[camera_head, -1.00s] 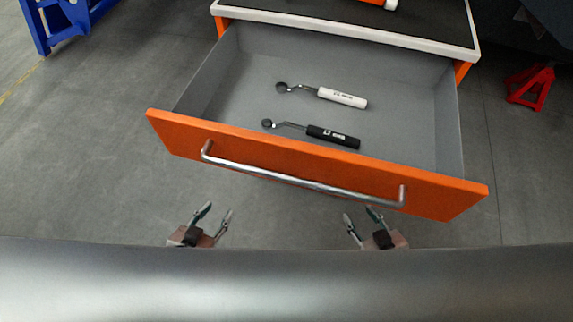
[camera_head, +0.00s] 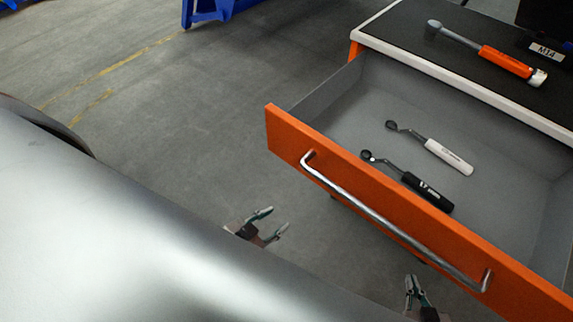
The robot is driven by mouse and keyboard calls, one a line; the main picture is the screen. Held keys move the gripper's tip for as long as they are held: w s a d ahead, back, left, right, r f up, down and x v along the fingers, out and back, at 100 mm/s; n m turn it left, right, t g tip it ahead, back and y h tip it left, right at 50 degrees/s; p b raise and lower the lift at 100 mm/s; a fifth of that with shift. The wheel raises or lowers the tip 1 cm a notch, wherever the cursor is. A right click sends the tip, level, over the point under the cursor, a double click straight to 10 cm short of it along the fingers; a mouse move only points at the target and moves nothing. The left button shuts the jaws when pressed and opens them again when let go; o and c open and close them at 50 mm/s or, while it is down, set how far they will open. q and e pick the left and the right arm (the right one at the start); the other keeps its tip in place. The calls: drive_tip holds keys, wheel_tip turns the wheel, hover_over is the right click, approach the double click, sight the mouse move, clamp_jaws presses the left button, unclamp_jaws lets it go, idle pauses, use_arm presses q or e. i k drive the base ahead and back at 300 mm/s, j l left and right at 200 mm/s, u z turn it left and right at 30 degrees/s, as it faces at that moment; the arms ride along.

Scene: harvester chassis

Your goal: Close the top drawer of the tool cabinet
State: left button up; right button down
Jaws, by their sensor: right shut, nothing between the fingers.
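The top drawer of the tool cabinet is pulled out, with its orange front (camera_head: 370,207) and a long silver handle (camera_head: 388,220) across it. Its grey tray holds a white-handled tool (camera_head: 447,156) and a black-handled tool (camera_head: 427,191). My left gripper (camera_head: 277,217) is open and empty, apart from the drawer front, below and left of the handle's left end. My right gripper (camera_head: 411,279) is shut and empty, below the handle near its right end. The drawer's right end is cut off by the picture edge.
The black cabinet top with a white rim (camera_head: 455,78) carries an orange-handled torque tool (camera_head: 505,62) and an M14 label (camera_head: 545,51). A blue frame (camera_head: 208,10) stands at the top.

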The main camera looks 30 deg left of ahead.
sight(506, 241)
drive_tip(key=k+j, duration=0.2)
drive_tip(key=j, duration=0.15)
drive_tip(key=k+j, duration=0.2)
drive_tip(key=j, duration=0.2)
drive_tip(key=k+j, duration=0.2)
drive_tip(key=j, duration=0.15)
